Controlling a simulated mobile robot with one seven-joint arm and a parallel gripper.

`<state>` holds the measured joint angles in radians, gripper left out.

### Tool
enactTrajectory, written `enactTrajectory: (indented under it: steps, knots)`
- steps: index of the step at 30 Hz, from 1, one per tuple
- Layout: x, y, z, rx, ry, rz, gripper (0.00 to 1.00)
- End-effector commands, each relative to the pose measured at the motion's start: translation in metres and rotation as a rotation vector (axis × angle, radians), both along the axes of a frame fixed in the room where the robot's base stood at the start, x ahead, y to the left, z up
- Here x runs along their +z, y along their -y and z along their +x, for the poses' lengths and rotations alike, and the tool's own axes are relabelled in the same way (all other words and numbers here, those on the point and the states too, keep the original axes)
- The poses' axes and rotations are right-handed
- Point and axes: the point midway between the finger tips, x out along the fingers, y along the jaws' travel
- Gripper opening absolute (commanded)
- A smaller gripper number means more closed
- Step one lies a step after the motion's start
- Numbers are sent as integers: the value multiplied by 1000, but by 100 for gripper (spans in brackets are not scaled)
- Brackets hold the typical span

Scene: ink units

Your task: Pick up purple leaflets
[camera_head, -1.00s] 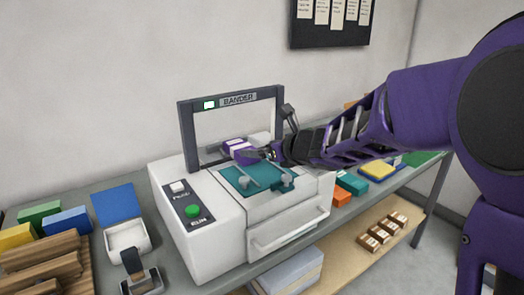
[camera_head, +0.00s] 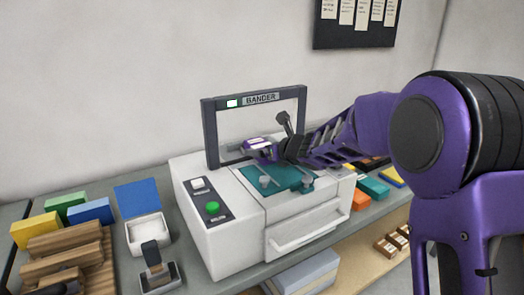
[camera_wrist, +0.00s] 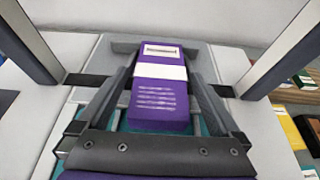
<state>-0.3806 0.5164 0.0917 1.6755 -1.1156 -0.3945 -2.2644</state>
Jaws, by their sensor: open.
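The purple leaflets (camera_head: 262,147) form a stack with a white band around it, on the banding machine (camera_head: 222,230) beneath its dark arch (camera_head: 210,135). In the wrist view the stack (camera_wrist: 155,102) has a white label at its far end and pale print on the near part. My gripper (camera_wrist: 162,78) is open, with one finger along each side of the stack. Whether the fingers touch it is hard to tell. In the head view my gripper (camera_head: 276,150) comes in from the right, and it partly hides the stack.
The arch posts stand on both sides of my gripper. A teal plate (camera_head: 285,178) with grey knobs lies in front. Wooden blocks (camera_head: 65,250), coloured boxes (camera_head: 92,212) and a blue-lidded white box (camera_head: 143,230) sit left. More coloured boxes (camera_head: 373,187) lie right.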

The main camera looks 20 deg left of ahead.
Motion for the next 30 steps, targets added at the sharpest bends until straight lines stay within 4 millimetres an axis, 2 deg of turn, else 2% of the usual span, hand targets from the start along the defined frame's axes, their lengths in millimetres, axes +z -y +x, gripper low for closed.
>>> enactTrajectory:
  steps: [2, 18, 25, 30]
  knots:
    - [0, 0, 0, 0, 0, 0, 98]
    - [1, 0, 0, 0, 1, 1, 2]
    - [8, 1, 0, 0, 2, 1, 2]
    - [39, 1, 0, 0, 4, 0, 2]
